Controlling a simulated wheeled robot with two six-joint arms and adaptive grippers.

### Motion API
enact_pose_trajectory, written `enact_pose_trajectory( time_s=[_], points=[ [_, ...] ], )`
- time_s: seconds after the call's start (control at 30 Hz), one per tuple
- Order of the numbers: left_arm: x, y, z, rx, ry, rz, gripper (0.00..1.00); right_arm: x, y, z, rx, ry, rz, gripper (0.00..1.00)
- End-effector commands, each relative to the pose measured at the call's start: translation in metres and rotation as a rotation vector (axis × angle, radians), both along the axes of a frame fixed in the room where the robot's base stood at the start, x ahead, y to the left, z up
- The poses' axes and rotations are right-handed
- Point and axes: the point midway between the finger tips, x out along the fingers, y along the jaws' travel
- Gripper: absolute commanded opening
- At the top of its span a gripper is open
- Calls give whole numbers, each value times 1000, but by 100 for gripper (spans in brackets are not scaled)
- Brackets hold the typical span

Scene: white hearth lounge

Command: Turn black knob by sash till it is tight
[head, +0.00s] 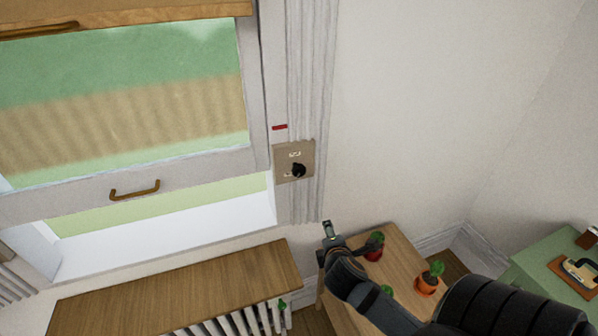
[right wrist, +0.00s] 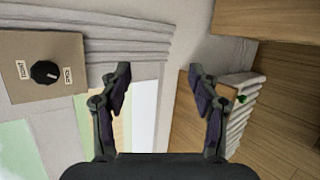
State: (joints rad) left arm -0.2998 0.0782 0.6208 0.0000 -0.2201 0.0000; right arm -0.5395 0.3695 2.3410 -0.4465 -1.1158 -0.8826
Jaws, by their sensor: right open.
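The black knob (head: 299,170) sits on a beige plate (head: 281,160) on the white window frame, right of the sash (head: 200,162). The sash stands raised, with a bright gap below it and a brass handle (head: 135,190) on its lower rail. In the right wrist view the knob (right wrist: 45,72) is at the left, between two small white labels too small to read surely. My right gripper (head: 329,231) is below and right of the plate, apart from the knob. Its two fingers (right wrist: 160,76) are spread and empty. My left gripper is out of view.
A wood-topped radiator cover (head: 170,290) stands under the window. A small wooden table (head: 398,262) with potted cacti (head: 426,283) is below my right arm. A green cabinet (head: 545,262) is at right. The wall right of the frame is bare.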

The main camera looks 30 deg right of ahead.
Motion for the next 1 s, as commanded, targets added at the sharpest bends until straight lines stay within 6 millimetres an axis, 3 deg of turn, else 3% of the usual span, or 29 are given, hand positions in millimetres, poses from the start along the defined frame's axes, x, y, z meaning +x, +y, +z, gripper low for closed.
enact_pose_trajectory(
  time_s=[0.1, 0.2, 0.3, 0.4, 0.67, 1.0],
  points=[
    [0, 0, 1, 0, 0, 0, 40, 33, -14, 42, -482, 25, 276, 62],
    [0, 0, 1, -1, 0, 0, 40, 58, -13, 74, -934, 77, 489, 62],
    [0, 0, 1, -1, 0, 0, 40, 74, -4, 94, -1306, 132, 632, 62],
    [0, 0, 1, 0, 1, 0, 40, 82, 3, 104, -1522, 171, 704, 62],
    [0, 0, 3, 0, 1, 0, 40, 90, 4, 107, -1607, 190, 727, 62],
    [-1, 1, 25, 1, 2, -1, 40, 155, -11, 111, -1600, 187, 724, 62]
  ],
)
